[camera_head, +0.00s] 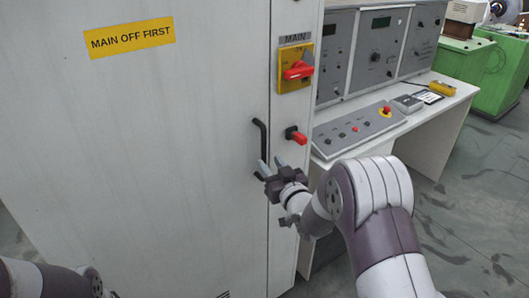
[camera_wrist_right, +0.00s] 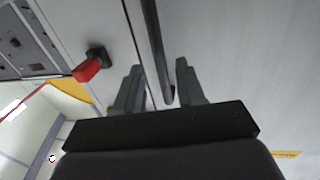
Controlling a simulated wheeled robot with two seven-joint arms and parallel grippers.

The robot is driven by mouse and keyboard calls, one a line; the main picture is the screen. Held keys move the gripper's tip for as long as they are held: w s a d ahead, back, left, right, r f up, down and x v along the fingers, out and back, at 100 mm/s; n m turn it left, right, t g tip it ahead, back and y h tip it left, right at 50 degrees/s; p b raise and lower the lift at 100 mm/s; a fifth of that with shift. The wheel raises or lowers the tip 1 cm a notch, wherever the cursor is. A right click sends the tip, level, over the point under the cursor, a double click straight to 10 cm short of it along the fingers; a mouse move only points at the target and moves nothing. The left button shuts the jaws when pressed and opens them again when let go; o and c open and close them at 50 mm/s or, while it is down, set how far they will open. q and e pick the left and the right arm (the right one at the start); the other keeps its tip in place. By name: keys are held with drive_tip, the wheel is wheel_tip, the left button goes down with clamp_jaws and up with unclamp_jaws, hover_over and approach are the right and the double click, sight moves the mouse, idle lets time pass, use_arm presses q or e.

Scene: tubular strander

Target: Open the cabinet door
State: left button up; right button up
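The cabinet door (camera_head: 170,180) is a large pale grey panel with a yellow "MAIN OFF FIRST" label (camera_head: 130,38). It looks shut, with a straight seam on its right side. A dark bar handle (camera_head: 262,138) stands upright near that seam. My right gripper (camera_head: 265,170) is at the handle's lower end. In the right wrist view its two fingers (camera_wrist_right: 158,85) are spread, with the handle (camera_wrist_right: 150,40) between them and a gap on each side. The main switch (camera_head: 298,70), a red knob on a yellow plate, has its grip roughly horizontal. My left arm shows at bottom left; its gripper fingers are out of view.
A red knob on a black base (camera_head: 297,135) sticks out of the frame just right of the handle; it also shows in the wrist view (camera_wrist_right: 88,67). A control desk (camera_head: 360,130) stands to the right. A green machine (camera_head: 485,65) is farther back. Grey floor (camera_head: 470,220) is open at right.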

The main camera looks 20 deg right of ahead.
sight(265, 157)
drive_tip(key=shift+w+a+p, duration=0.2)
drive_tip(key=shift+w+a, duration=0.05)
drive_tip(key=shift+w, duration=1.15)
drive_tip(key=shift+w+a+p, duration=0.15)
drive_tip(key=shift+w+a, duration=0.05)
drive_tip(key=shift+w, duration=1.15)
drive_tip(key=shift+c, duration=0.3)
clamp_jaws()
drive_tip(key=shift+s, duration=0.15)
